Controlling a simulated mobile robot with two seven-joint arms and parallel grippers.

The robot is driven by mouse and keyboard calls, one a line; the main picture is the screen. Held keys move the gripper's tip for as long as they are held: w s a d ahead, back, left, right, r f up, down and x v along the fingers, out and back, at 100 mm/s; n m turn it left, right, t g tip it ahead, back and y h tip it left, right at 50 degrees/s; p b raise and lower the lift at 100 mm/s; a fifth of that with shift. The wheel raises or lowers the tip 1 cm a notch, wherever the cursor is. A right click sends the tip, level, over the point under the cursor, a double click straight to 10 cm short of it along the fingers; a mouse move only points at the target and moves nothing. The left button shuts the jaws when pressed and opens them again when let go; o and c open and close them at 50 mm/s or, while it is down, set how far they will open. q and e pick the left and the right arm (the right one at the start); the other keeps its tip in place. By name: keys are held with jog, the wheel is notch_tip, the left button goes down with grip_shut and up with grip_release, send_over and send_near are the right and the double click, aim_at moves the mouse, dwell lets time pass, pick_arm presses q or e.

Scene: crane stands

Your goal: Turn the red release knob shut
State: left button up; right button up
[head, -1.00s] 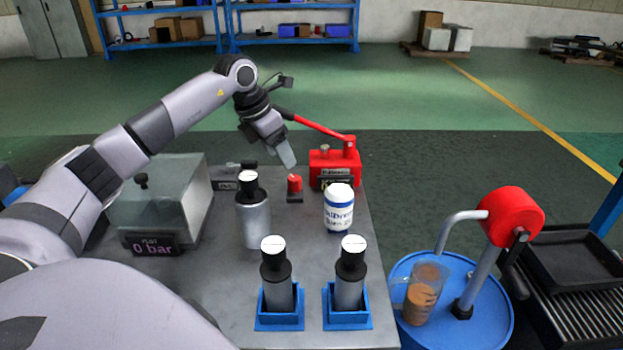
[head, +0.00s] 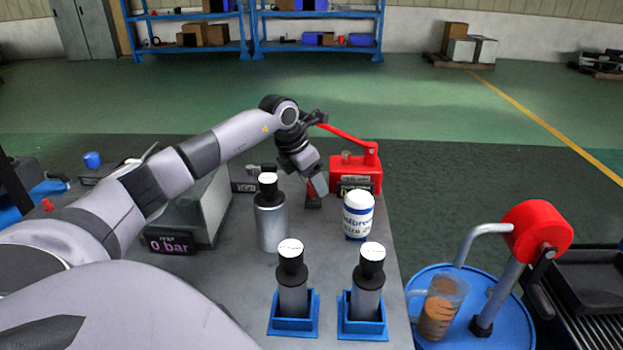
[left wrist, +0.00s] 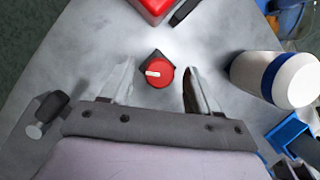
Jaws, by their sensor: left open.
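The red release knob (left wrist: 158,74) sits on a small dark base on the grey bench top. In the left wrist view it lies between and just ahead of the fingertips, with a white mark pointing left. In the head view my gripper mostly covers it, and a sliver of red (head: 309,187) shows beside the finger. My left gripper (left wrist: 157,78) is open and empty above the knob, with a finger on each side; I cannot tell its exact height. It also shows in the head view (head: 319,188). My right gripper is not in view.
A red hand pump (head: 357,172) stands behind the knob. A white and blue bottle (head: 358,216) is close on its right. A silver cylinder (head: 271,227) and two blue holders with cylinders (head: 292,327) stand nearer. A display reads 0 bar (head: 172,246).

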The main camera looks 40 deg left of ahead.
pick_arm(q)
jog(key=c, duration=1)
jog(key=shift+c, duration=0.2)
